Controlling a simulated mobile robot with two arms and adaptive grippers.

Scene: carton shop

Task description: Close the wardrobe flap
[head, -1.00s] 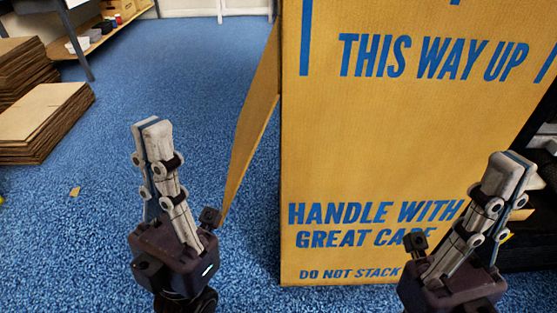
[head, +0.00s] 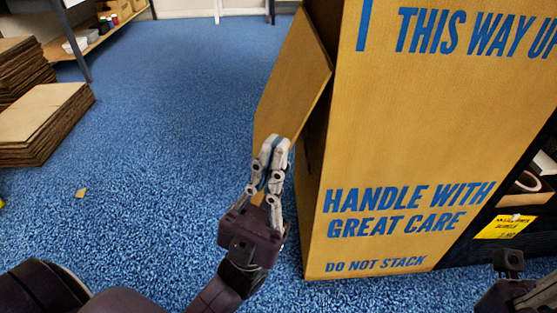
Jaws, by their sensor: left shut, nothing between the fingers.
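The wardrobe is a tall cardboard carton (head: 395,140) with blue print, standing upright on the carpet at the right of the head view. Its flap (head: 291,75) hangs open on the carton's left side, angled out to the left. My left gripper (head: 273,143) is shut and empty. Its fingertips are in front of the flap's lower part and cover some of it; I cannot tell whether they touch. My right gripper (head: 510,265) shows only in part at the bottom right corner, and its fingers are not clearly visible.
Stacks of flat cardboard (head: 42,120) lie on the left. A low shelf (head: 95,35) stands at the back left. A dark rack (head: 480,243) with a yellow label (head: 503,227) and a tape roll (head: 527,181) stands right of the carton. The blue carpet (head: 170,130) between is mostly clear.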

